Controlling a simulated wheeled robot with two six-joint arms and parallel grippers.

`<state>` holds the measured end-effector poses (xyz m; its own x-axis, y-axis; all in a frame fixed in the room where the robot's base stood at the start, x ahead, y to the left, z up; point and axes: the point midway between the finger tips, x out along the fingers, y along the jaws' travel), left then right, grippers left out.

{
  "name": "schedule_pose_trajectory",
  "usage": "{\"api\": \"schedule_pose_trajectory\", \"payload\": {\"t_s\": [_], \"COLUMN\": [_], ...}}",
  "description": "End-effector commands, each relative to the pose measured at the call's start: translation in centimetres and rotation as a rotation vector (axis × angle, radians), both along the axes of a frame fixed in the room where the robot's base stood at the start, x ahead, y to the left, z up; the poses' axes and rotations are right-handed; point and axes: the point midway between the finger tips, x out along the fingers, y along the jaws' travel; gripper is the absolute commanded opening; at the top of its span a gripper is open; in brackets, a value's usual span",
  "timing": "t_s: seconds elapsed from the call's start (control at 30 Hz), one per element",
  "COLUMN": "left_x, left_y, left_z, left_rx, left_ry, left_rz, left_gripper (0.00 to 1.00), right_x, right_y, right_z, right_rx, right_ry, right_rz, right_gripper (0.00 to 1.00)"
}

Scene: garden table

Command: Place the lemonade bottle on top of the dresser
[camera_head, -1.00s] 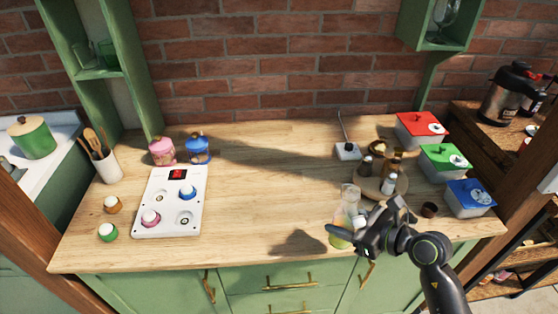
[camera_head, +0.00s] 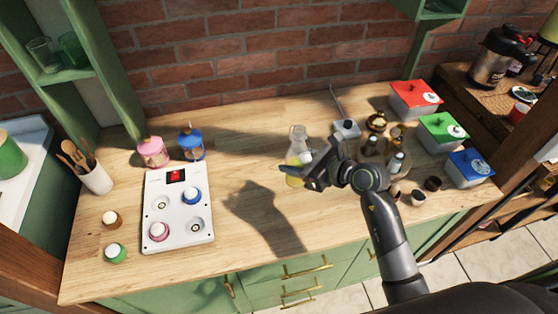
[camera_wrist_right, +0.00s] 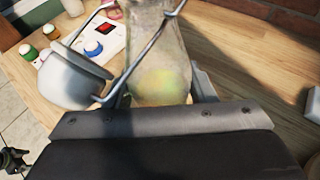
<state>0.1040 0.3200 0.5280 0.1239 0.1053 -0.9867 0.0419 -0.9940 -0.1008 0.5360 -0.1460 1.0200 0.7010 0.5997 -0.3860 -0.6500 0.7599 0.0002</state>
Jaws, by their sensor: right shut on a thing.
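The lemonade bottle (camera_head: 297,150) is clear glass with yellow liquid low inside. My right gripper (camera_head: 303,178) is shut on it and seems to hold it upright above the wooden top; their shadow lies apart, to the lower left. In the right wrist view the bottle (camera_wrist_right: 160,62) stands between the fingers, with a wire bail and a pale stopper (camera_wrist_right: 75,78) hanging at its side. The dresser (camera_head: 345,268) is possibly the green cabinet with drawers under the wooden top. A small dark part (camera_wrist_right: 14,160) at the wrist view's lower left may be my left gripper.
A white panel (camera_head: 178,225) with coloured knobs lies left of centre. Pink (camera_head: 152,153) and blue (camera_head: 191,145) jars stand behind it. A round tray with small bottles and lidded red, green and blue boxes (camera_head: 470,167) crowd the right. The middle of the top is clear.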

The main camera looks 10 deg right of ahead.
Motion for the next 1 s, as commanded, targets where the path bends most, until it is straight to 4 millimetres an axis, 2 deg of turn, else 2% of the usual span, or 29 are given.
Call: {"api": "schedule_pose_trajectory", "payload": {"t_s": [0.2,0.3,0.43,0.6,0.73,1.0], "left_x": [-2.4,-2.9,-2.8,-1.8,-1.1,-1.2], "left_y": [-1.8,-2.2,-2.0,-1.4,-1.2,-1.2], "left_z": [0.3,0.2,0.3,0.4,0.5,0.4], "left_rx": [-0.023,-0.028,-0.025,-0.018,-0.015,-0.016], "left_ry": [0.032,0.04,0.04,0.025,0.014,0.015], "left_rz": [0.014,0.017,0.016,0.011,0.008,0.009], "left_gripper": [0.76,0.76,0.76,0.76,0.76,0.76], "right_x": [-0.1,0.0,0.0,0.0,0.0,0.0], "right_y": [0.0,0.0,0.0,0.0,0.0,0.0], "right_z": [-3.8,-4.7,-5.7,-7.9,-8.7,-8.7], "right_rx": [0.004,0.002,0.003,0.003,0.002,0.001], "right_ry": [0.004,-0.001,0.0,0.001,-0.002,-0.003], "right_rz": [-0.002,-0.001,-0.001,-0.001,-0.001,-0.002], "right_gripper": [0.1,0.1,0.1,0.1,0.1,0.1]}}
